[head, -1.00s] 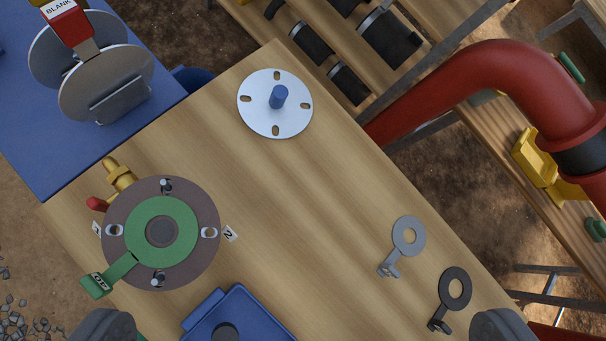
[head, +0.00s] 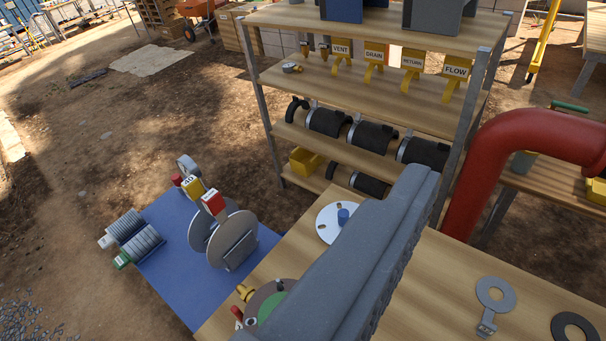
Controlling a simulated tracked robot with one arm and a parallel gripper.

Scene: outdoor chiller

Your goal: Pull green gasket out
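The green gasket (head: 268,308) lies on the brown round flange (head: 258,297) at the bottom of the head view. Only a small part of its ring shows; the rest, with its tab, is hidden or out of frame. A large dark grey part of my gripper (head: 365,260) slants across the foreground, covering the flange's right side. Its fingertips cannot be told apart, and contact with the gasket cannot be seen. A yellow fitting (head: 245,292) and a red part (head: 238,313) sit at the flange's left edge.
A white disc with a blue knob (head: 328,225) lies behind the flange. A grey ring (head: 495,295) and a black ring (head: 574,326) lie at right. Round blanks (head: 235,235) stand on the blue surface (head: 165,225). Shelving (head: 345,87) and a red pipe (head: 530,145) rise behind.

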